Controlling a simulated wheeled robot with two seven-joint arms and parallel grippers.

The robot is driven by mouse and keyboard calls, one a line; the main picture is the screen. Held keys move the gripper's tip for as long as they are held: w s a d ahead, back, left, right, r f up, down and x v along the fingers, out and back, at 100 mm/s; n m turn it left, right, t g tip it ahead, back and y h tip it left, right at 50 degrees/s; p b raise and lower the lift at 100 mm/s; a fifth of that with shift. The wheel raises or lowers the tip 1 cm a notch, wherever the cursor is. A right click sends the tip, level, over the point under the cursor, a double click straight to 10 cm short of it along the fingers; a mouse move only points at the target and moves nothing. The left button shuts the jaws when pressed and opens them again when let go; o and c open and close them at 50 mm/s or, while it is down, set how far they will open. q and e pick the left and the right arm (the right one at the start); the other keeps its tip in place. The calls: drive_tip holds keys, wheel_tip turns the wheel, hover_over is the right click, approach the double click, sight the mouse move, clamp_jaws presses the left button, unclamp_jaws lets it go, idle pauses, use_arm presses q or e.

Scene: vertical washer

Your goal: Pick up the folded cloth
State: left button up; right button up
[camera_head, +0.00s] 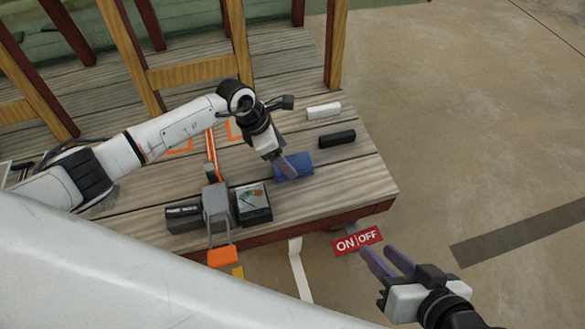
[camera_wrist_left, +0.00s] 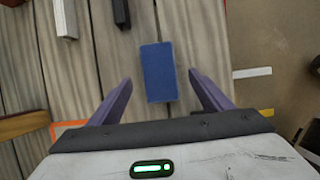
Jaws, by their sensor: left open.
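The folded cloth is a flat blue rectangle (camera_head: 298,165) on the wooden table, near its right end. In the left wrist view the blue cloth (camera_wrist_left: 158,72) lies ahead, between the lines of the two purple fingers. My left gripper (camera_head: 285,166) is open above the cloth, and its fingers overlap the cloth's left part in the head view. The left wrist view shows the fingers (camera_wrist_left: 162,98) spread wide on either side with nothing between them but the cloth's near end; contact cannot be told. My right gripper (camera_head: 388,262) is open and empty, off the table's front edge.
A meter (camera_head: 253,204), a dark box (camera_head: 184,216) and an orange-and-grey tool (camera_head: 217,205) stand left. A red ON/OFF sign (camera_head: 357,241) shows beyond the front edge.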

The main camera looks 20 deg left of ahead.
sight(302, 163)
use_arm(q)
drive_tip(key=b+x, duration=0.2)
drive_tip(key=x, duration=0.2)
drive_tip(key=shift+f, duration=0.45)
use_arm(e)
drive_tip(key=shift+w+a+r+t+y, duration=0.15)
drive_tip(key=shift+a+r+t+y, duration=0.15)
drive_tip(key=shift+r, duration=0.25)
drive_tip(key=shift+w+a+r+t+y, duration=0.1)
drive_tip(key=shift+a+r+y, duration=0.1)
drive_tip(key=shift+a+r, duration=0.25)
use_arm(q)
drive_tip(key=c, duration=1.1)
drive_tip(key=shift+c, duration=0.2)
drive_tip(key=shift+r, duration=0.1)
